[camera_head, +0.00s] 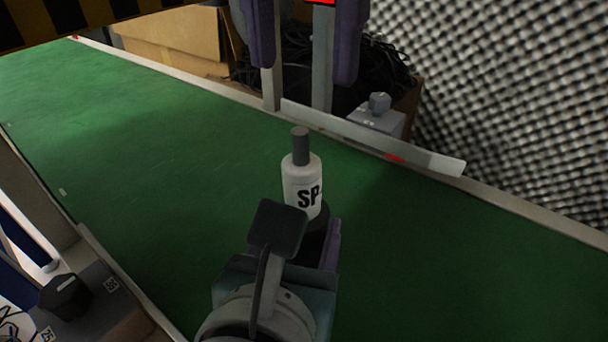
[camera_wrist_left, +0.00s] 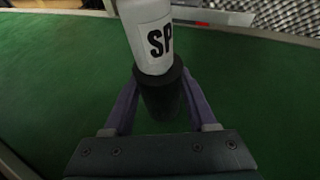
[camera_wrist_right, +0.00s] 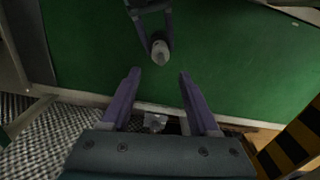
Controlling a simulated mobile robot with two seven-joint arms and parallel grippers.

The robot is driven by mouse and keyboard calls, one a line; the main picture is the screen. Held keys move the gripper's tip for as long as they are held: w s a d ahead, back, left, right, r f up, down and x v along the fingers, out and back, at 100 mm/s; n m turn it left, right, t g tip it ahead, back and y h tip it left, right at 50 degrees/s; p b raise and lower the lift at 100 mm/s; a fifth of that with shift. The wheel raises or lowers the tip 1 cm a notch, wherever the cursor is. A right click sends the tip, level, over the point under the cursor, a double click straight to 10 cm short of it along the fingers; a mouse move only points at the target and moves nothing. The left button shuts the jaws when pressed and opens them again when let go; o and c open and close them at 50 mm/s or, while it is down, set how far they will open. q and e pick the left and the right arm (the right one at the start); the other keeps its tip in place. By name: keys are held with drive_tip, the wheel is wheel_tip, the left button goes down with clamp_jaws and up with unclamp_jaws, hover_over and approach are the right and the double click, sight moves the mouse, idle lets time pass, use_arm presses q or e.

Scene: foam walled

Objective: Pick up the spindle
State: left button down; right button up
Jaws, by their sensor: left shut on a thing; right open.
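The spindle (camera_head: 301,180) is a white cylinder marked "SP" with a grey shaft on top and a dark lower part. It stands roughly upright over the green conveyor belt. My left gripper (camera_wrist_left: 159,90) is shut on its dark lower part (camera_wrist_left: 161,98), one finger on each side. In the head view, my left wrist hides the spindle's bottom. I cannot tell whether it touches the belt. My right gripper (camera_wrist_right: 157,76) is open and empty. Its purple fingers hang near the belt's far rail in the head view, apart from the spindle (camera_wrist_right: 160,52).
The green belt (camera_head: 130,140) is bare around the spindle. A pale rail (camera_head: 370,137) runs along its far edge, with a grey knob box (camera_head: 378,118) and a box of black cables (camera_head: 400,70) behind. Another dark knob (camera_head: 64,295) sits at lower left. Grey foam covers the wall (camera_head: 510,100).

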sight(300, 161)
drive_tip(key=shift+o, duration=0.7)
drive_tip(key=shift+m, duration=0.5)
drive_tip(key=shift+o, duration=0.3)
drive_tip(key=m, duration=0.4)
drive_tip(key=shift+a+r, duration=0.1)
drive_tip(key=shift+r, duration=0.15)
drive_tip(key=m, duration=0.4)
drive_tip(key=shift+r, duration=0.2)
drive_tip(key=m, duration=0.4)
drive_tip(key=shift+w+r, duration=0.1)
drive_tip(key=shift+r, duration=0.05)
drive_tip(key=shift+f+m, duration=0.3)
drive_tip(key=shift+f, duration=0.05)
wheel_tip(300, 161, down, 11)
drive_tip(key=shift+f, duration=0.15)
drive_tip(key=shift+c, duration=0.2)
clamp_jaws()
